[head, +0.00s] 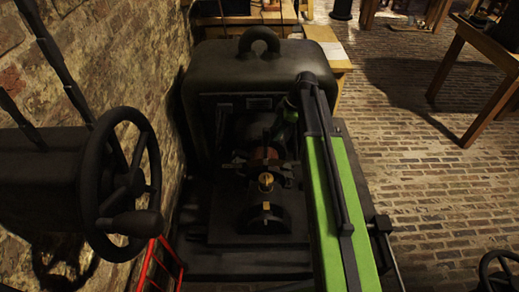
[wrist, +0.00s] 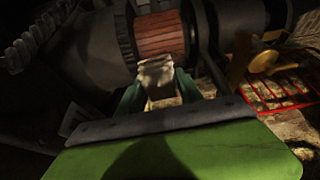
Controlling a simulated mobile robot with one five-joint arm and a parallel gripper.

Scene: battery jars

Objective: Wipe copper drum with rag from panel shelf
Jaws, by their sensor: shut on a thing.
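The copper drum (wrist: 160,33) shows in the wrist view as a reddish, ribbed cylinder between dark round machine parts. It also shows small in the head view (head: 264,155), inside the dark machine. My gripper (wrist: 158,84) is shut on a pale, crumpled rag (wrist: 156,73). The rag's upper edge overlaps the drum's lower edge in the wrist view; I cannot tell whether it touches or is just short of it. In the head view my arm reaches into the machine from the right, and the rag cannot be made out there.
The dark machine housing (head: 258,62) with a top handle surrounds the drum. A brass knob (head: 266,181) stands in front of it. A black handwheel (head: 120,185) and a brick wall are at left. A red rack (head: 157,264) is low left. Open brick floor (head: 410,165) lies right.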

